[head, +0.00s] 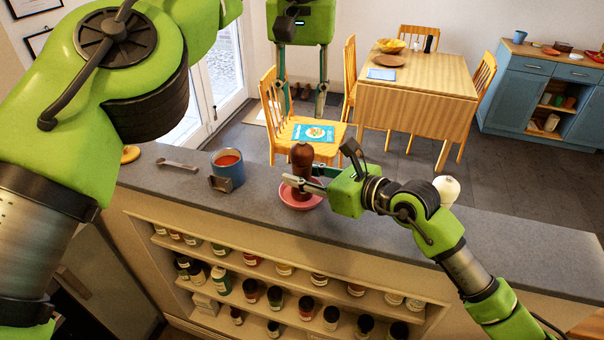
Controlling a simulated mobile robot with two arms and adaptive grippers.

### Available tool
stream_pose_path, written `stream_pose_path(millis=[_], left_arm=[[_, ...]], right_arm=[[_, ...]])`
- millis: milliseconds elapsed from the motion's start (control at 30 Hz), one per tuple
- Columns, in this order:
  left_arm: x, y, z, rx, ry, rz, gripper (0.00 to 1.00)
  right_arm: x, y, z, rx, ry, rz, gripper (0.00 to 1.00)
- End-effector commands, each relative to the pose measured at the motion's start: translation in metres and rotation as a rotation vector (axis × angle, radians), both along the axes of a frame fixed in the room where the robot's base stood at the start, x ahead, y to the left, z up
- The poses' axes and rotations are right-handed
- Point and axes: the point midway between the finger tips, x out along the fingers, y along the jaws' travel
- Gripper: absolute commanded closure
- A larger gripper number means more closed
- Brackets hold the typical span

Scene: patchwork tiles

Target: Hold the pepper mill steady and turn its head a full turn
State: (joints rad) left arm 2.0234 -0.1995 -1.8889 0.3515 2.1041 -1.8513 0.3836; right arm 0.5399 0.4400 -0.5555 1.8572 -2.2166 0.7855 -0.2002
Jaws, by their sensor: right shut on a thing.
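The dark brown pepper mill (302,154) stands upright in or just behind a pink dish (286,197) on the grey counter. Its rounded head shows at the top. My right gripper (298,184) comes in from the right and is shut on the mill's lower body, its fingers hiding part of it. My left gripper (305,106) points down from the top of the picture, above the mill's head in the picture. Its two fingers are spread wide with nothing between them. The mill's base is partly hidden by the dish and fingers.
A blue mug (229,173) with red contents stands left of the mill, with a metal tool (177,165) farther left. A white rounded object (447,187) is behind my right arm. Jars fill shelves below the counter (510,232), whose right part is clear.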

Motion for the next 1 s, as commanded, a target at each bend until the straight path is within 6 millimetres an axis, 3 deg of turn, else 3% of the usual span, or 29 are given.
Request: stream_pose_path(millis=[167,267,367,500,600,700,800,900,1000], left_arm=[[0.024,0.022,-0.001,0.039,-0.086,0.056,0.51],[0.061,0.058,0.002,0.095,-0.228,0.133,0.51],[0.108,0.106,0.012,0.158,-0.428,0.208,0.51],[0.165,0.167,0.036,0.211,-0.724,0.25,0.51],[0.194,0.197,0.054,0.215,-0.912,0.226,0.51],[0.211,0.214,0.069,0.184,-1.075,0.16,0.51],[0.217,0.218,0.074,0.123,-1.2,0.06,0.51],[0.21,0.21,0.071,0.029,-1.283,-0.066,0.51],[0.188,0.192,0.055,-0.092,-1.317,-0.206,0.51]], right_arm=[[0.0,0.0,0.0,0.001,0.001,0.0,1.0],[0.0,0.0,0.0,0.0,0.001,0.0,1.0],[0.0,0.0,0.0,0.0,0.001,0.0,1.0],[0.0,0.0,0.0,0.0,0.001,0.0,1.0],[0.0,0.0,0.0,0.0,0.001,0.0,1.0],[0.0,0.0,-0.001,0.0,0.002,0.001,1.0],[0.0,0.0,-0.001,0.0,0.002,0.001,1.0],[0.0,0.0,-0.001,-0.001,0.002,0.001,1.0],[0.0,0.0,-0.001,-0.001,0.002,0.001,1.0]])
